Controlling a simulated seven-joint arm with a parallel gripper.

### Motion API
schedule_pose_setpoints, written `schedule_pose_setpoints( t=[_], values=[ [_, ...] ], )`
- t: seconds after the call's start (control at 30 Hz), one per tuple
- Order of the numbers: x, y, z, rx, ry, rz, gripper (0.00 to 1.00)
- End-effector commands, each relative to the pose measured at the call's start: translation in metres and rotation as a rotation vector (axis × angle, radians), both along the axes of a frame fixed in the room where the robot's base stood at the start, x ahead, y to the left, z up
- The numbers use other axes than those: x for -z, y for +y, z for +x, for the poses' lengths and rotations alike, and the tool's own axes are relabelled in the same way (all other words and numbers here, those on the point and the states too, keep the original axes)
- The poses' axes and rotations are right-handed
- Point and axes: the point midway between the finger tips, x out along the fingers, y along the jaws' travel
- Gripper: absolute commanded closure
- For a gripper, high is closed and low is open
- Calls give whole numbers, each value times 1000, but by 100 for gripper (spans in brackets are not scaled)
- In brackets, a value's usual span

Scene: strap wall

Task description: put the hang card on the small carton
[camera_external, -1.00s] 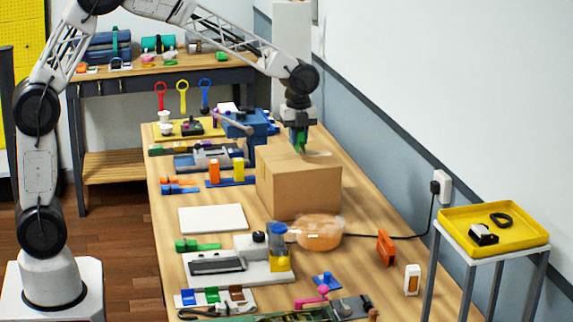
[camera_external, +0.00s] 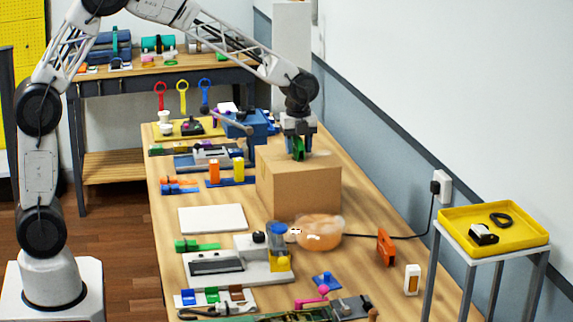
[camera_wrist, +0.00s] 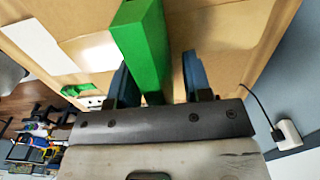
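The green piece I take for the hang card (camera_external: 298,149) is upright at the top of the brown small carton (camera_external: 292,190), towards its back. Its lower end appears to touch the carton top. My gripper (camera_external: 298,146) is right above the carton, pointing down. In the wrist view the green card (camera_wrist: 142,42) passes between the two blue fingers of my gripper (camera_wrist: 156,62). The fingers are spread, with a clear gap between the card and the right one. The carton top (camera_wrist: 225,40) shows behind.
A blue machine (camera_external: 250,122) stands left of the carton, and a white board (camera_external: 212,219) lies in front-left. A yellow tray (camera_external: 515,246) stands on a stand at right. The table right of the carton is clear.

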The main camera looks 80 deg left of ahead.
Motion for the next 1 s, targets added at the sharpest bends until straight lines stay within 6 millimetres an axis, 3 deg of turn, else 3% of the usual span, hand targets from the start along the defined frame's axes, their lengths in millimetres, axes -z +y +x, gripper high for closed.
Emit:
schedule_pose_setpoints(
  t=[0.27,0.47,1.0],
  values=[
    [-3,0,0,0,-1,0,55],
    [-17,0,0,0,-2,0,55],
    [-97,0,0,0,-2,0,55]
  ],
)
